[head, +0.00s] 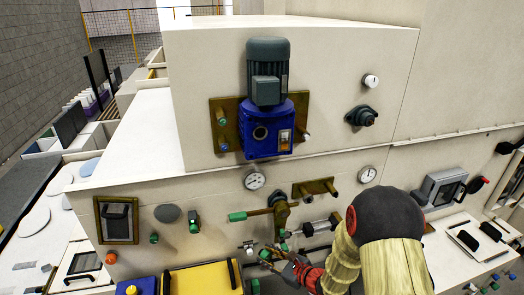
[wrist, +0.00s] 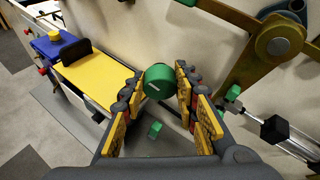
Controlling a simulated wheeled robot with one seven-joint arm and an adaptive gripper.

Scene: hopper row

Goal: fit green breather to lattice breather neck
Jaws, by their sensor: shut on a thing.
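The green breather (wrist: 159,82) is a round green cap with a pale mark on its face. It sits between the fingertips of my gripper (wrist: 157,90), which is shut on it, and no other thing is in the jaws. In the head view my gripper (head: 283,262) is low at the centre, in front of the machine's wall, partly hidden by my arm. A small green part (wrist: 155,130) shows beyond and below the jaws in the wrist view. I cannot tell which fitting is the lattice breather neck.
A yellow-topped box (head: 203,279) stands left of my gripper. A brass lever with a green grip (head: 237,217) and a cylinder with a rod (head: 320,226) stick out close above it. A blue gearbox (head: 262,130) with a grey motor (head: 268,70) is mounted higher up.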

